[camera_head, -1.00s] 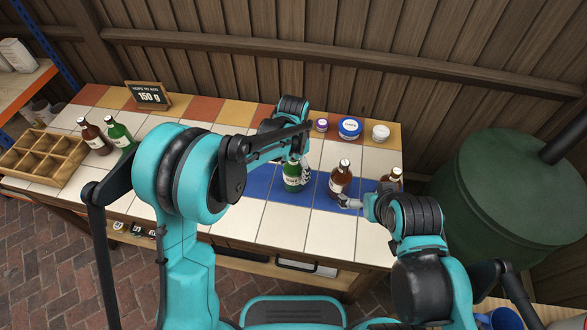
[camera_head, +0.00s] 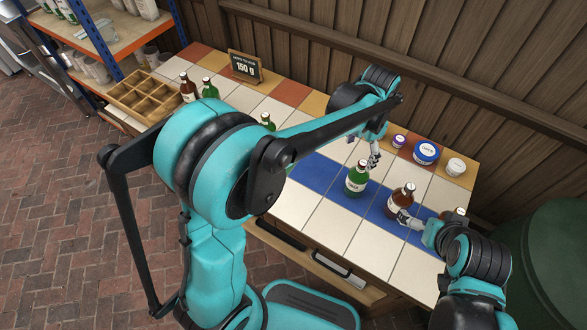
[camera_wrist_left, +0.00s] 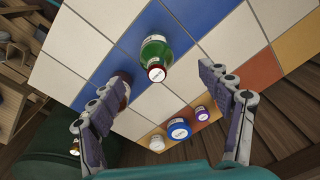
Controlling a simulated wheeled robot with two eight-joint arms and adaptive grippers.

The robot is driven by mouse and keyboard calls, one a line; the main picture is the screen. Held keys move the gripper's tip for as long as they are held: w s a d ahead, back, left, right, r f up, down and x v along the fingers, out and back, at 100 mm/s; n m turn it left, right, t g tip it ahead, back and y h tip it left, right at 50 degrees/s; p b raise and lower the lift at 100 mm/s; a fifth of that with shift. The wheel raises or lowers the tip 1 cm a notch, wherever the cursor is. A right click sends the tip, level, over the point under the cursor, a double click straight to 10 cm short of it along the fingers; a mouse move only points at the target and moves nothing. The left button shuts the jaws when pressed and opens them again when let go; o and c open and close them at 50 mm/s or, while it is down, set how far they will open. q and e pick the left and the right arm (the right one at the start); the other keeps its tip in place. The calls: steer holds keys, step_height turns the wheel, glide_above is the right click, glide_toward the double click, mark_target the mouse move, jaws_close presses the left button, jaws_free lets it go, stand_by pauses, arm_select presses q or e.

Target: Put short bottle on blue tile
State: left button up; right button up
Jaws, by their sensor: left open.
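A green bottle (camera_head: 356,179) stands upright on the blue tile row (camera_head: 317,176); it also shows in the left wrist view (camera_wrist_left: 155,52). A brown bottle (camera_head: 400,199) stands right of it, and another brown bottle (camera_head: 456,214) is partly hidden by my right arm. A further green bottle (camera_head: 267,121) shows partly behind my left arm. I cannot tell which bottle is the short one. My left gripper (camera_head: 374,158) is open and empty, just behind the nearer green bottle, apart from it. My right gripper (camera_head: 406,219) is beside the brown bottle; its grip is unclear.
A wooden crate (camera_head: 143,97), a brown bottle (camera_head: 188,89) and a green bottle (camera_head: 209,89) stand at the left. A sign (camera_head: 245,68) stands at the back. A purple jar (camera_head: 398,141), a blue jar (camera_head: 425,152) and a white jar (camera_head: 455,166) line the back right.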

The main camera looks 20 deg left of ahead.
arm_select(q)
steer(key=s+a+r+n+t, duration=0.2)
steer(key=s+a+n+t, duration=0.1)
steer(key=s+a, duration=0.5)
steer(key=s+a+r+n+t, duration=0.2)
steer(key=s+a+n+t, duration=0.1)
steer(key=s+a+n, duration=0.3)
steer(key=s+a, duration=0.2)
steer(key=s, duration=0.1)
steer(key=shift+s+r+t, duration=0.3)
steer(key=shift+s+r, duration=0.05)
steer(key=shift+s, duration=0.05)
